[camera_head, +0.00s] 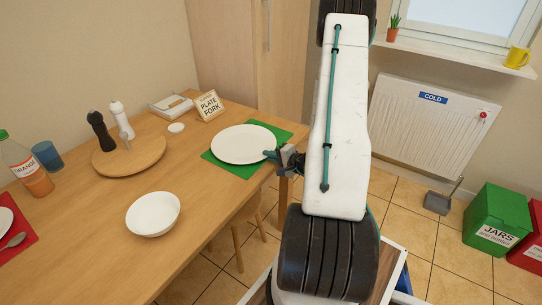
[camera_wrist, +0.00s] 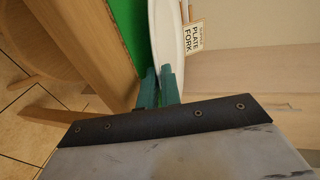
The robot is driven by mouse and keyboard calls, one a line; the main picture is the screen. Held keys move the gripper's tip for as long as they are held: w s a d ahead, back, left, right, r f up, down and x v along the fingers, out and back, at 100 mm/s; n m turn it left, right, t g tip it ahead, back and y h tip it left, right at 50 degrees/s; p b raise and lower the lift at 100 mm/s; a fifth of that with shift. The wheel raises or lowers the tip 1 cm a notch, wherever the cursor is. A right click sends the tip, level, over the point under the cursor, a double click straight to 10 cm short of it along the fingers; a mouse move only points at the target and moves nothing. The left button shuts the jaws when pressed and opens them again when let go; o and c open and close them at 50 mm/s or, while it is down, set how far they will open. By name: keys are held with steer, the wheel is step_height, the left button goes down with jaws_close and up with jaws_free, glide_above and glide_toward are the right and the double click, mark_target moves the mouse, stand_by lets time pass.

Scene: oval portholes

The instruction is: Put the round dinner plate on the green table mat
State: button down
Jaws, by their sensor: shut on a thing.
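The round white dinner plate (camera_head: 243,144) is over the green table mat (camera_head: 222,159) at the right end of the table. It covers most of the mat, whose corners show around it. I cannot tell whether the plate touches the mat or is just above it. My gripper (camera_head: 272,155) is shut on the plate's right rim. In the wrist view, my gripper's teal fingers (camera_wrist: 159,88) pinch the edge of the plate (camera_wrist: 166,35), with the green mat (camera_wrist: 131,25) beside it.
A sign reading "PLATE FORK" (camera_head: 209,106) stands behind the mat. A white bowl (camera_head: 153,214) is near the table's front edge. A round wooden board (camera_head: 130,158) holds dark and white mills.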

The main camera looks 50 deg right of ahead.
steer(key=c, duration=1.9)
jaws_free()
